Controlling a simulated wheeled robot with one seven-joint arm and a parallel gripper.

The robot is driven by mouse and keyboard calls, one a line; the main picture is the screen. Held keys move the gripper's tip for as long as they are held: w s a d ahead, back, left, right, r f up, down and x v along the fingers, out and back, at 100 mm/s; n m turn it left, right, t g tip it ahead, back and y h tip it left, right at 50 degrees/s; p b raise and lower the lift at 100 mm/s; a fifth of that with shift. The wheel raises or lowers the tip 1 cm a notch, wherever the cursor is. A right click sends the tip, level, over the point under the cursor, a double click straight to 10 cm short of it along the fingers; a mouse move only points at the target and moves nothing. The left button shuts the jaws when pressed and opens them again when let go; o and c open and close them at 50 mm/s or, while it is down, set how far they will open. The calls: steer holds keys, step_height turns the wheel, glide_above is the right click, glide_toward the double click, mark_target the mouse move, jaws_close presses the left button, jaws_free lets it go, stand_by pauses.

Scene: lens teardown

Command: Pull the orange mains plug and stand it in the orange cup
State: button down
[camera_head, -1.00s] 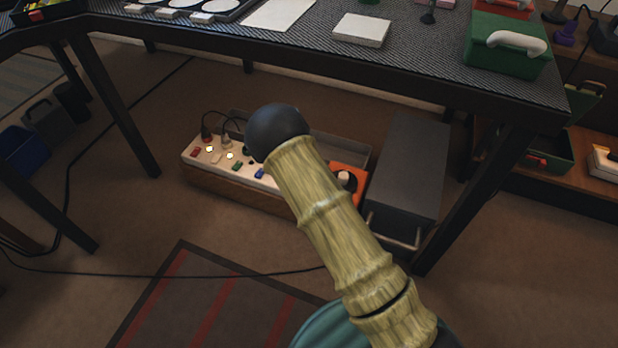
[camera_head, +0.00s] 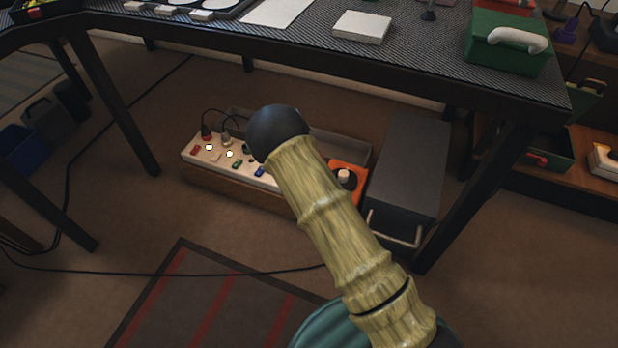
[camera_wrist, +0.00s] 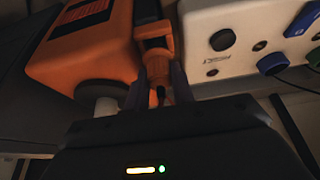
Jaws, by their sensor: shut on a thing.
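In the wrist view the orange plug (camera_wrist: 154,42) is between the two fingers of my gripper (camera_wrist: 158,82), which is shut on it. A short dark cord end shows below the plug. The plug is right beside the white socket strip (camera_wrist: 215,65); I cannot tell whether its pins are in a socket. In the head view the strip (camera_head: 215,158) lies under the table, and my arm hides the gripper and plug. A blocky orange thing (camera_wrist: 75,50) is left of the plug; it shows in the head view too (camera_head: 360,188). I cannot tell whether it is the orange cup.
A grey box with a handle (camera_head: 412,165) stands right of the strip. The dark table (camera_head: 300,50) spans above, with legs on both sides. Two black cords rise from the strip's left end. A blue plug (camera_wrist: 272,64) is on the strip.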

steer(key=shift+f, duration=0.9)
stand_by(0.6)
steer(key=c, duration=1.1)
jaws_free()
steer(key=shift+c, duration=0.2)
steer(key=shift+o, duration=0.2)
steer(key=shift+d, duration=0.15)
steer(key=shift+d+f, duration=0.1)
steer(key=shift+d, duration=0.1)
steer(key=a+p+v, duration=0.1)
steer(key=p+v, duration=0.8)
steer(key=v, duration=0.8)
steer(key=shift+r, duration=0.3)
steer(key=shift+f, duration=0.1)
